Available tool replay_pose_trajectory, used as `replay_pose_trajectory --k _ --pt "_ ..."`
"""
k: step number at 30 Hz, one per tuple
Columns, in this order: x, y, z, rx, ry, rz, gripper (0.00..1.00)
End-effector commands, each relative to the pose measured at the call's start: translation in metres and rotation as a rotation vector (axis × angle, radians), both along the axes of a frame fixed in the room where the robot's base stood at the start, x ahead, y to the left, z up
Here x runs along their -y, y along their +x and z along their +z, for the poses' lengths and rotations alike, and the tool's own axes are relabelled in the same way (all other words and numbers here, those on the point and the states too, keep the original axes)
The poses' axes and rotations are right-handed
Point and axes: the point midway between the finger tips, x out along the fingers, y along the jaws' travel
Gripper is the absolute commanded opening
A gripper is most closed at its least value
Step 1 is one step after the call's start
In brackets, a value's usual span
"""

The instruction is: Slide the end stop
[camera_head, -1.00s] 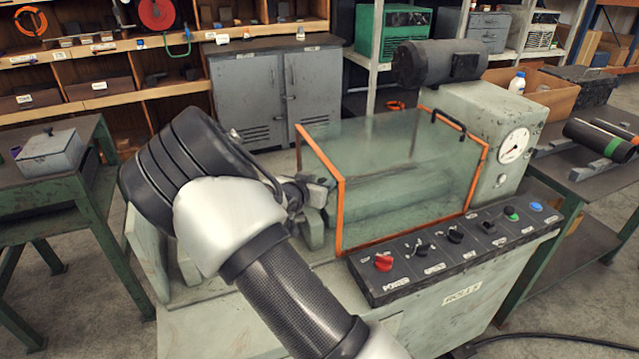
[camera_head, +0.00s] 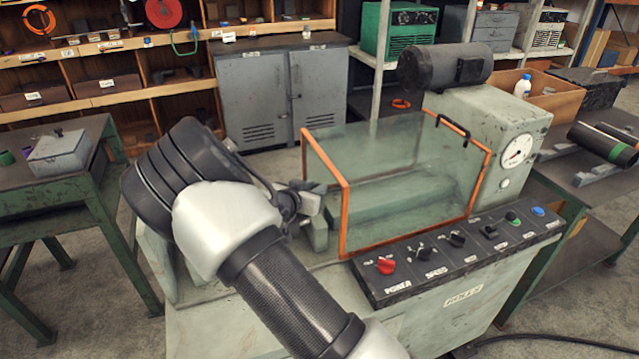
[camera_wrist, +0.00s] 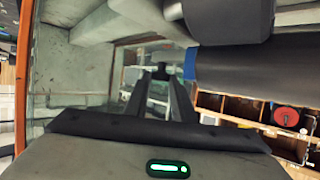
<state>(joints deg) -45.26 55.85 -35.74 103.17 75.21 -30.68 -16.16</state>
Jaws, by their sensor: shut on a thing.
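My gripper (camera_head: 312,203) is at the left end of the grey-green machine, just left of the orange-framed clear guard (camera_head: 400,185). A grey-green upright piece (camera_head: 320,235), which looks like the end stop, stands below my fingertips by the guard's left edge. In the wrist view my two dark fingers (camera_wrist: 160,72) come close together on a small part at their tips. The fingers largely hide that part, and I cannot make out its shape. My own wrist and forearm cover much of the machine's left end in the head view.
In the wrist view a dark cylinder with a blue band (camera_wrist: 189,63) lies close beside my fingers. A control panel (camera_head: 455,250) runs along the machine's front. A motor (camera_head: 445,65) sits at the back. A green-legged table (camera_head: 60,190) stands left.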

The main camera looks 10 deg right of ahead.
Motion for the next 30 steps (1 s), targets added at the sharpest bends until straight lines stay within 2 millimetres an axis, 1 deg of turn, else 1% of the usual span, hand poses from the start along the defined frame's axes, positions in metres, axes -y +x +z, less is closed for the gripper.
replay_pose_trajectory --k 3,4,6,14,19,23,30 --pt "-0.001 0.0 -0.001 0.0 0.001 0.002 0.0" --pt "-0.001 0.0 -0.001 0.0 0.001 0.002 0.28" --pt "-0.001 0.0 -0.001 0.0 0.001 0.002 0.39" --pt "0.0 0.0 -0.001 0.0 0.0 0.001 0.39" --pt "-0.006 -0.008 0.005 0.0 0.002 0.001 0.39" --pt "-0.019 -0.026 0.014 0.0 0.003 0.003 0.39" --pt "-0.05 -0.072 0.037 0.0 0.003 0.004 0.39"
